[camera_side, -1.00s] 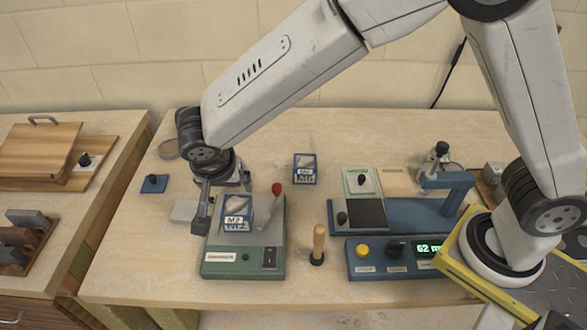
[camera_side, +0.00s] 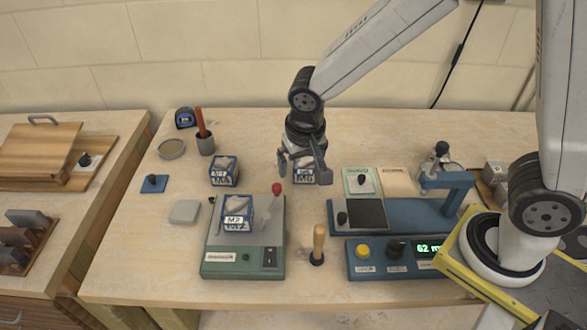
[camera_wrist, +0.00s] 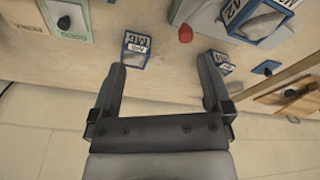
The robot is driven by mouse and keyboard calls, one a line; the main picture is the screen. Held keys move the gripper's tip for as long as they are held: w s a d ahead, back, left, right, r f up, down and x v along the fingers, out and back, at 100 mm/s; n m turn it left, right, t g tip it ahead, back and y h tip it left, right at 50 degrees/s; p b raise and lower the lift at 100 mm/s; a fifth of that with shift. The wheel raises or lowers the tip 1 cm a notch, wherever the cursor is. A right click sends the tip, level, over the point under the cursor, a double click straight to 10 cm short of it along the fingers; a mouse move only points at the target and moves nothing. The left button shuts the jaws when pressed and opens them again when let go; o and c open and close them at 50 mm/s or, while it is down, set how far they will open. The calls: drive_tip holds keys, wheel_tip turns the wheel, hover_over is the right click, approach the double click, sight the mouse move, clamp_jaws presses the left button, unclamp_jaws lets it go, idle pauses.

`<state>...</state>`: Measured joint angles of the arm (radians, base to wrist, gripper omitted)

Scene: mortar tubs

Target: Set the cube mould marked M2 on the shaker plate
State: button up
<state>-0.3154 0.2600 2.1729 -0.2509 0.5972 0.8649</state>
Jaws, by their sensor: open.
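The cube mould marked M2 (camera_side: 237,213), a blue box with white labels and a pale top, stands upright on the grey shaker plate (camera_side: 220,240) of the green-based unit, behind its front panel. M2 also shows at the top right of the wrist view (camera_wrist: 262,22). My gripper (camera_side: 303,168) is open and empty, behind and to the right of M2 and apart from it. In the side view it hangs over another blue mould (camera_side: 304,177), partly hidden by the fingers. Both fingers show in the wrist view (camera_wrist: 162,85) with nothing between them.
A third blue mould (camera_side: 224,171) stands behind the shaker. A red-knobbed lever (camera_side: 276,190) rises beside M2. A wooden-handled tool (camera_side: 318,245) stands to the shaker's right, near a blue control box (camera_side: 400,258). A cup with a red handle (camera_side: 205,145) stands at the back left.

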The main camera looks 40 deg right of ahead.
drive_tip(key=s+d+f+n+y, duration=0.1)
drive_tip(key=s+d+n, duration=0.3)
drive_tip(key=s+d, duration=0.4)
drive_tip(key=shift+s+d+t, duration=0.2)
drive_tip(key=shift+d+t, duration=0.1)
drive_tip(key=shift+d, duration=0.35)
